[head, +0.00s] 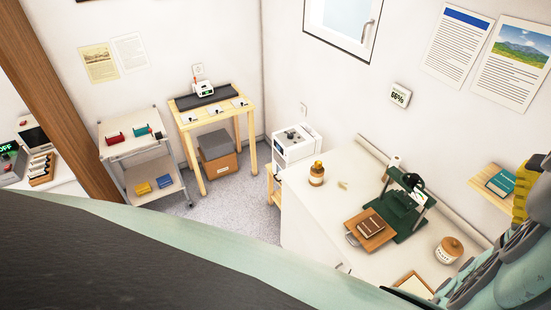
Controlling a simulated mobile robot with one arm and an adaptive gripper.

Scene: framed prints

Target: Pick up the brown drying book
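A small dark brown book (371,227) with pale lettering on its cover lies flat on a wooden board (358,236) on the white counter (325,230). The board has what looks like a metal handle on its left side. A dark green press-like stand (402,213) stands right beside the board, to its right. I cannot tell whether the board touches the stand. My gripper is not in view; only links of my arm show at the right edge, apart from the book.
An amber bottle (316,175) and a lidded jar (448,250) stand on the counter. A teal book (499,180) lies on a wall shelf at right. A wooden table (215,100) and a grey cart (140,155) stand at the back. Grey floor (232,207) between is clear.

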